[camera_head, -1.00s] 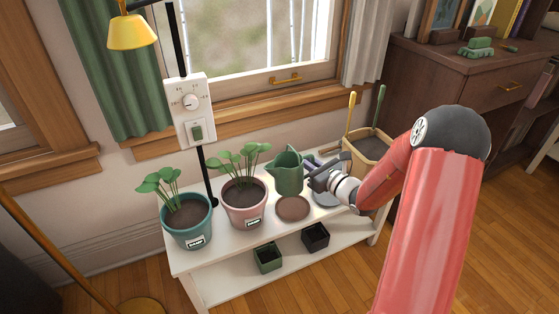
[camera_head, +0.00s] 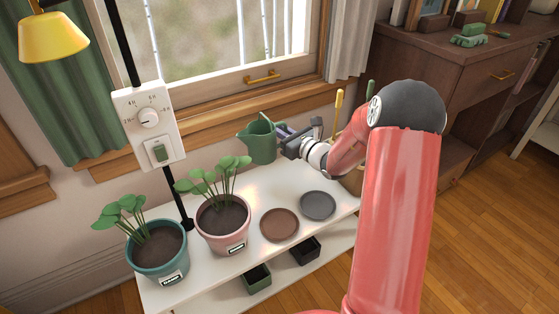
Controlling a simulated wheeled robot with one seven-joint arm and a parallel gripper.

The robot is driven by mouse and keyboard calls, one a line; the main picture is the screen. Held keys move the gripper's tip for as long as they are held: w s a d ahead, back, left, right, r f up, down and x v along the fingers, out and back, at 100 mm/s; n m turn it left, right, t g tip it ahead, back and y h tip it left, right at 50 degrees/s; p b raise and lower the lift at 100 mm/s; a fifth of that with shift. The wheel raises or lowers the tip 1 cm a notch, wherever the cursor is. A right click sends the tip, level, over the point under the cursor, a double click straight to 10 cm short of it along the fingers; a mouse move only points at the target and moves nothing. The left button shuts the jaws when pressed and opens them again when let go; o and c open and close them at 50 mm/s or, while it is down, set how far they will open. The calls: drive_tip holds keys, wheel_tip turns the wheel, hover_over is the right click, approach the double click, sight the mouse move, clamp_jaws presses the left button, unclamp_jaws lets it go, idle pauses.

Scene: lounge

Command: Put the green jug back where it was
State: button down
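The green jug (camera_head: 262,143) is off the white table, held up in front of the window sill with its spout to the left. My gripper (camera_head: 284,138) is at the jug's right side, around its handle, and appears shut on it; my wrist partly hides the contact. Below stand two empty round saucers on the white table (camera_head: 265,184): a brown saucer (camera_head: 279,225) and a grey saucer (camera_head: 318,205) to its right.
A teal pot (camera_head: 160,258) and a pink pot (camera_head: 223,225), both with plants, stand on the table's left part. A control box (camera_head: 149,125) on a black pole and a yellow lamp (camera_head: 53,37) rise behind. A tan container is mostly hidden behind my arm.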

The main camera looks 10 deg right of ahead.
wheel_tip(320, 180, down, 10)
drive_tip(key=shift+f+b, duration=0.25)
drive_tip(key=shift+b, duration=0.15)
